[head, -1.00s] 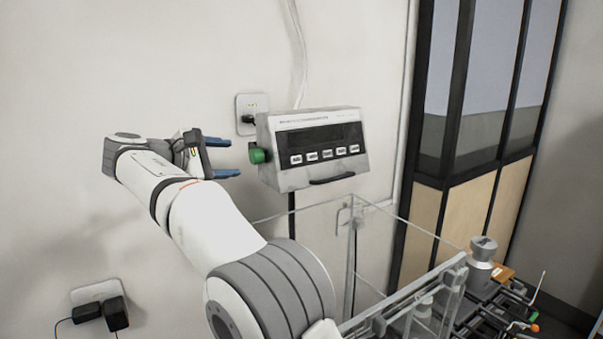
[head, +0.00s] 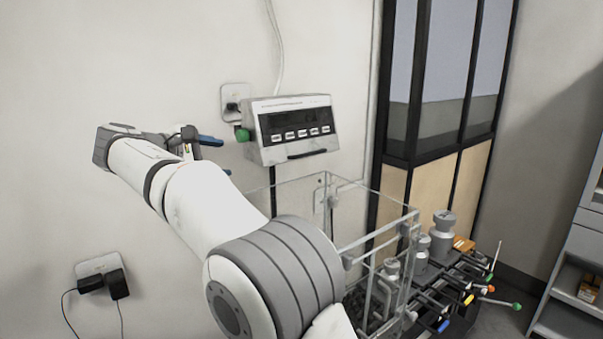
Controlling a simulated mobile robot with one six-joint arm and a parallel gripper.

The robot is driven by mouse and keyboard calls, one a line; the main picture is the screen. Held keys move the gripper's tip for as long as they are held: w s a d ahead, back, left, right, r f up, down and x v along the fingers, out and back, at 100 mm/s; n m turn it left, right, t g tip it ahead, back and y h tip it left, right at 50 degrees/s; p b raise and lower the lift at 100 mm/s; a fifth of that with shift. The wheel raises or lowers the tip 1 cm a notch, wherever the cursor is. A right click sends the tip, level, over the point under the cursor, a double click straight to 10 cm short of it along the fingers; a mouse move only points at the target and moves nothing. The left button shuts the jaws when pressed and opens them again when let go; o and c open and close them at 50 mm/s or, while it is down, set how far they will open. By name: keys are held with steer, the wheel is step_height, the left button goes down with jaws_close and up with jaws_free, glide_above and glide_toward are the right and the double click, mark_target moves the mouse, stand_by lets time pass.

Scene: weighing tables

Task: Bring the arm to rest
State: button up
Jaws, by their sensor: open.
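My gripper (head: 218,155) is at the end of my white and grey arm, in the left half of the head view. Its blue-tipped fingers point right and stand apart, with nothing seen between them. Part of the lower finger is hidden behind my arm. The fingers are just left of a grey weighing display (head: 293,128) with a dark screen, a row of buttons and a green knob (head: 242,134) on its left side. I see a gap between the fingers and the display in the picture; the depth between them is hard to tell.
A clear-walled enclosure (head: 395,207) stands right of my arm. Metal weights (head: 443,226) and several coloured-tipped tools (head: 468,299) are beside it. A wall socket (head: 235,97) is behind the display; plugs (head: 118,284) are at lower left. Shelves (head: 573,262) stand far right.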

steer(key=s+d+f+m+g+y+b, duration=0.1)
steer(key=s+d+f+m+g, duration=0.2)
steer(key=d, duration=0.5)
steer(key=s+d+f+m+g+y+b, duration=0.15)
steer(key=s+d+f, duration=0.3)
steer(key=d, duration=0.45)
steer(key=s+d+f+m+g+y+b, duration=0.1)
steer(key=s+d+f+m, duration=0.15)
steer(key=d+f, duration=0.4)
steer(key=s+d+f+m+y, duration=0.1)
steer(key=s+d+f+m, duration=0.2)
steer(key=s+f, duration=0.2)
steer(key=s+d+f+m+g+y+b, duration=0.1)
steer(key=s+d+f+m+y, duration=0.1)
steer(key=s+f, duration=0.4)
steer(key=s+d+f+m+g+y+b, duration=0.1)
steer(key=s+d+f+m, duration=0.3)
steer(key=s, duration=0.7)
steer(key=shift+s+d+f+m+y, duration=0.35)
steer(key=shift+f+m+y, duration=0.1)
steer(key=shift+f+m, duration=0.4)
